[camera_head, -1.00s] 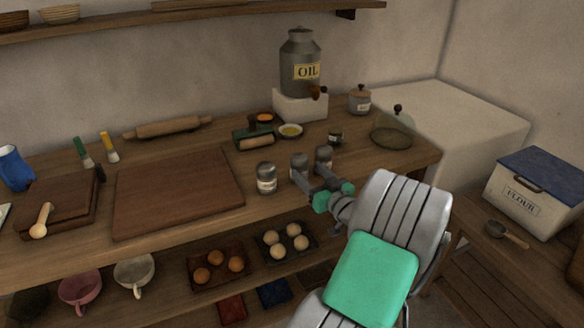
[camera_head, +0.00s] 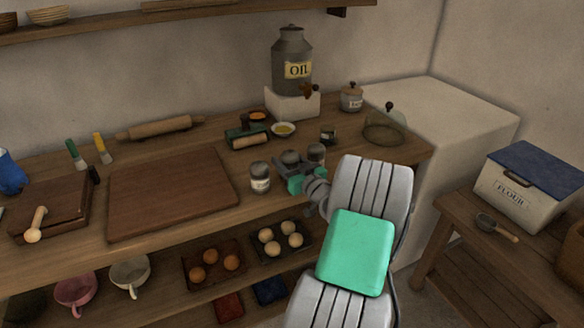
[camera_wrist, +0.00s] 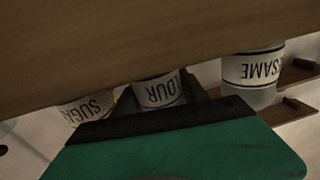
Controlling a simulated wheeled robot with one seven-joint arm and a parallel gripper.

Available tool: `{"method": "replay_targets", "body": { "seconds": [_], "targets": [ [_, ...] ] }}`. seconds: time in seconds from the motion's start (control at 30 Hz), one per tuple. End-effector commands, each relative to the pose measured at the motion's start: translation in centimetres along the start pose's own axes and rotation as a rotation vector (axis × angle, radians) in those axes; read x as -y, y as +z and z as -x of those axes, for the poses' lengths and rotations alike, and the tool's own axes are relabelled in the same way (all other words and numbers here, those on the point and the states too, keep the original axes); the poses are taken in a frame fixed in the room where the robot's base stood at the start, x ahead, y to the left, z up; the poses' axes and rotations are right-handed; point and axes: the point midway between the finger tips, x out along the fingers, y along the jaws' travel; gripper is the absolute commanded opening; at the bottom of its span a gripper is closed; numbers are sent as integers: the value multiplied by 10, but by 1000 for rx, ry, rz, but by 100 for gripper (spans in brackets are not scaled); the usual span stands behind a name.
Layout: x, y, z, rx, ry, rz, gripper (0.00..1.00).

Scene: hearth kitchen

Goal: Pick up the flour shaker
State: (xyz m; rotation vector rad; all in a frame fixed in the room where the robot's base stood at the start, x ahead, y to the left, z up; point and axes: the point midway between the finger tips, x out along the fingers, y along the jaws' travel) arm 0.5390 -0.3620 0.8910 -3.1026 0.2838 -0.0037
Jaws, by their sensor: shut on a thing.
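The flour shaker is a small grey-lidded jar (camera_head: 290,157), the middle one of three in a row on the worktop. My gripper (camera_head: 293,170) is shut around it from the front and hides its lower body. In the wrist view, my gripper's dark fingers (camera_wrist: 158,101) flank the jar, whose upside-down label (camera_wrist: 160,92) reads as FLOUR, partly hidden. The sesame shaker (camera_head: 260,178) stands to the left in the head view and also shows in the wrist view (camera_wrist: 252,70). The sugar shaker (camera_head: 316,153) stands to the right; its label shows in the wrist view (camera_wrist: 86,112).
A cutting board (camera_head: 170,192) lies to the left. A flour bin (camera_head: 530,188) stands on the right bench. A shelf with eggs lies below.

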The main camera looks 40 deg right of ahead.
Motion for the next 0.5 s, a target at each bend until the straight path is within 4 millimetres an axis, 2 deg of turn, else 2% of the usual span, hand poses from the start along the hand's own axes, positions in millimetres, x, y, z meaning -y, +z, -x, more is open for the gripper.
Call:
{"method": "replay_targets", "body": {
  "seconds": [0.03, 0.4, 0.5],
  "targets": [
    [0, 0, 0, 0, 0, 0, 34],
    [0, 0, 0, -1, 0, 0, 5],
    [0, 0, 0, -1, 0, 0, 5]
  ]
}}
